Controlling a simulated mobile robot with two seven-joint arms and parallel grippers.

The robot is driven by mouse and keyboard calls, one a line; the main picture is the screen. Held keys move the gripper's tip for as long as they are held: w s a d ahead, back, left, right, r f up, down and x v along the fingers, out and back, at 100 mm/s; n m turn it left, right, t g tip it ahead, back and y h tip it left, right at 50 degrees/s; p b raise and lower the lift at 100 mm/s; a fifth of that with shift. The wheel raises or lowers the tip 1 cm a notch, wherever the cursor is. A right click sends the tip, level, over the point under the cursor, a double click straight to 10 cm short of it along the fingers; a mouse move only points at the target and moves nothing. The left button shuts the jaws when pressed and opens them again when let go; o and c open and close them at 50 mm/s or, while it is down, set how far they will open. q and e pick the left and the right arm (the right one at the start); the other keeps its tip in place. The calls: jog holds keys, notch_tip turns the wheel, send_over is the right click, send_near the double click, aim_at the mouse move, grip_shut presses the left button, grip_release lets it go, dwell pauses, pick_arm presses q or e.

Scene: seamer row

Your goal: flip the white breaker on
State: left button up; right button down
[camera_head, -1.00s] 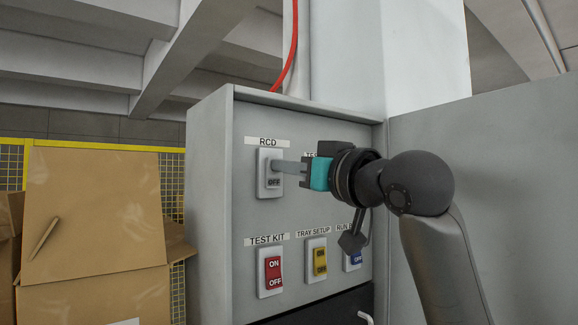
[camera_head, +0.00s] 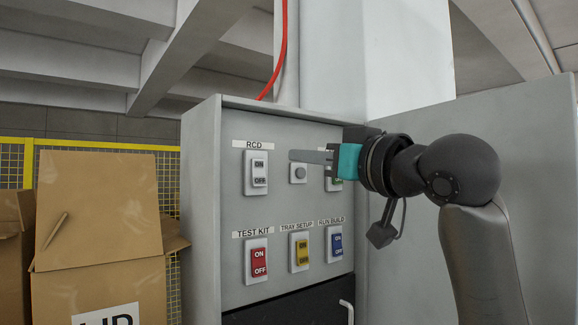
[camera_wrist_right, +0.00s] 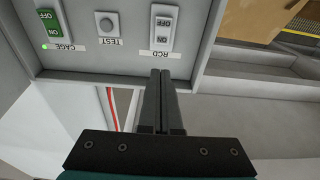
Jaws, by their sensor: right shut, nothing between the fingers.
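The white breaker labelled RCD (camera_head: 257,172) is at the upper left of the grey panel, with ON above OFF on its rocker. It also shows, upside down, at the top of the right wrist view (camera_wrist_right: 162,28). I cannot tell for sure which way its rocker is tipped. My right gripper (camera_head: 292,156) is shut and empty, to the right of the breaker and apart from it. Its closed fingers also show in the wrist view (camera_wrist_right: 161,73). My left gripper is not in view.
A grey TEST button (camera_head: 299,174) is just below my fingertips. A green CAGE switch (camera_wrist_right: 53,26) is partly hidden by my gripper in the head view. Red (camera_head: 258,262), yellow (camera_head: 301,251) and blue (camera_head: 336,243) switches line the lower row. Cardboard boxes (camera_head: 100,210) stand left.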

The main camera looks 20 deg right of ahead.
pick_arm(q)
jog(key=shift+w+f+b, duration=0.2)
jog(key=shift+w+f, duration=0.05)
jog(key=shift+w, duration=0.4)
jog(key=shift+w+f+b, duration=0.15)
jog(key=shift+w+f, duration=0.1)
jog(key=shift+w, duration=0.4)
pick_arm(e)
jog(key=shift+s+d+r, duration=0.1)
jog(key=shift+s+d, duration=0.15)
jog(key=shift+s, duration=0.4)
jog(key=shift+s+d+r, duration=0.1)
jog(key=shift+s+d, duration=0.1)
jog(key=shift+s, duration=0.45)
jog(key=shift+s+d+r, duration=0.1)
jog(key=shift+s+d, duration=0.15)
jog(key=shift+s, duration=0.4)
